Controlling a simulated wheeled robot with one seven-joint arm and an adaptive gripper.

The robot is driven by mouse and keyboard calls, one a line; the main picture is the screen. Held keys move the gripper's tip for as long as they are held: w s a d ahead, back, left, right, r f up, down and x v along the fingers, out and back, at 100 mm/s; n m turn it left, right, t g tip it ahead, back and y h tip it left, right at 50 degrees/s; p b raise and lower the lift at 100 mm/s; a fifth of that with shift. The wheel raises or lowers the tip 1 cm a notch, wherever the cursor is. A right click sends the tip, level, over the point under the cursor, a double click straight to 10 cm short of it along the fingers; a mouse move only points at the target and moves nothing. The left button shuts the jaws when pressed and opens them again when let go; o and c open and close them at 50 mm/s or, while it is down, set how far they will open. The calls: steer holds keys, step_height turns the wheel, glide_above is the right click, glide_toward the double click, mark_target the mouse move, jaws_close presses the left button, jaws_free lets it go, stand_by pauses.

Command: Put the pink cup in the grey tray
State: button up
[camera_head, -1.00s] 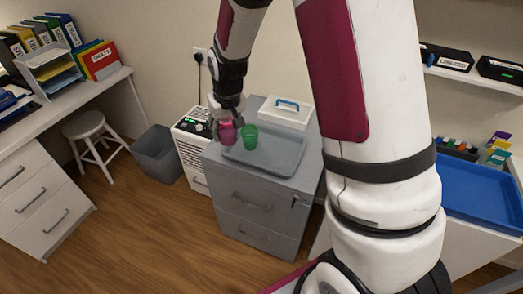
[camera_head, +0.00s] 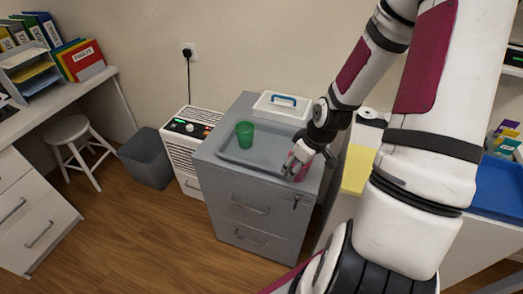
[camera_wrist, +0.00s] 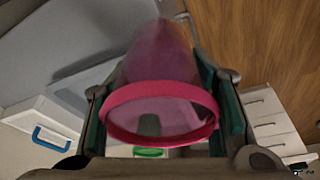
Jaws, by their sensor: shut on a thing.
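My gripper (camera_head: 302,163) is shut on the pink cup (camera_head: 300,174), which is partly hidden by the fingers in the head view. In the wrist view the pink cup (camera_wrist: 160,100) sits between the two fingers, with its rim toward the camera. The grey tray (camera_head: 235,159) lies on top of a grey drawer cabinet. The cup is at the tray's right front end; I cannot tell whether it touches the tray or hangs above it. A green cup (camera_head: 245,135) stands upright in the tray's left part, apart from my gripper.
A white box with a blue handle (camera_head: 278,110) stands behind the tray on the grey cabinet (camera_head: 250,203). A white heater-like unit (camera_head: 190,145) and a grey bin (camera_head: 146,160) are to the left. A white desk with a yellow sheet (camera_head: 358,168) is to the right.

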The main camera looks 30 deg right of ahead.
steer(key=shift+s+d+f, duration=0.1)
steer(key=shift+d+f, duration=0.05)
steer(key=shift+d, duration=0.05)
steer(key=w+d, duration=0.1)
steer(key=w, duration=0.4)
steer(key=w+d+f+b, duration=0.1)
steer(key=w, duration=0.4)
steer(key=w+d, duration=0.1)
steer(key=w, duration=0.4)
steer(key=shift+w+d+f+b, duration=0.1)
steer(key=shift+d+f+b, duration=0.05)
steer(key=shift+f+b, duration=0.15)
steer(key=shift+s+x, duration=0.2)
steer(key=shift+x, duration=0.65)
steer(key=shift+s+x, duration=0.15)
steer(key=shift+x, duration=0.65)
steer(key=shift+d+f, duration=0.15)
steer(key=shift+d, duration=0.05)
steer(key=o, duration=1.3)
steer(key=shift+f, duration=0.1)
steer(key=shift+o, duration=0.2)
